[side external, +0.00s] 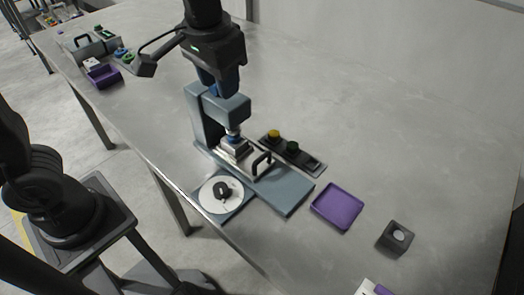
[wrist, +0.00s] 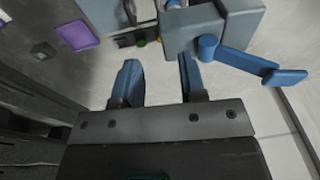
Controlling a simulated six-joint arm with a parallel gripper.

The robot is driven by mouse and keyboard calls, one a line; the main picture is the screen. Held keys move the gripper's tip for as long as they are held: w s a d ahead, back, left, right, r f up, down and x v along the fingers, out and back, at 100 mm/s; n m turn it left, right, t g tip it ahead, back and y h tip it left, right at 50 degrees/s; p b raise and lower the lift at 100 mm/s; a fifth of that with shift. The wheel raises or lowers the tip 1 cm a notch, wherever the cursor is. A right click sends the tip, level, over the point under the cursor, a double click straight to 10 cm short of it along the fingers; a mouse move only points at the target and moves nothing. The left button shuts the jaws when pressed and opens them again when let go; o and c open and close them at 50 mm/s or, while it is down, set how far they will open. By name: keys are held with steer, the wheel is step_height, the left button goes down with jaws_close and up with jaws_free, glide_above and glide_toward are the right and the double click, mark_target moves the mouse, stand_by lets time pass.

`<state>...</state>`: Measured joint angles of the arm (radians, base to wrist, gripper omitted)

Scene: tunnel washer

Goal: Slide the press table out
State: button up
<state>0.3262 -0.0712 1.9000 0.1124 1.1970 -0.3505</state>
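The press (side external: 205,115) is a blue-grey frame on a flat base (side external: 285,190) standing on the big table. Its press table (side external: 236,150) is a pale plate under the ram, with a black handle (side external: 262,162) on its right side. My gripper (side external: 222,88) is above the press head, apart from the handle. In the wrist view my gripper (wrist: 158,75) has its two blue fingers spread with nothing between them. The press head (wrist: 222,28) and a blue lever (wrist: 245,62) show beside the right finger. The fingertips are partly hidden in the side view.
A button panel (side external: 292,152) stands behind the base. A purple tray (side external: 338,206) and a dark block (side external: 395,236) lie to the right. A white disc with a black knob (side external: 221,194) is at the front edge. Bins (side external: 103,75) stand far left. The back of the table is clear.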

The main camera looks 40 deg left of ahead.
steer(key=g+y, duration=0.1)
steer(key=g, duration=0.1)
glide_toward(262, 157)
steer(key=f, duration=0.2)
steer(key=a+f, duration=0.1)
steer(key=f, duration=0.5)
steer(key=shift+s+a+f, duration=0.15)
steer(key=shift+a+f, duration=0.05)
jaws_close()
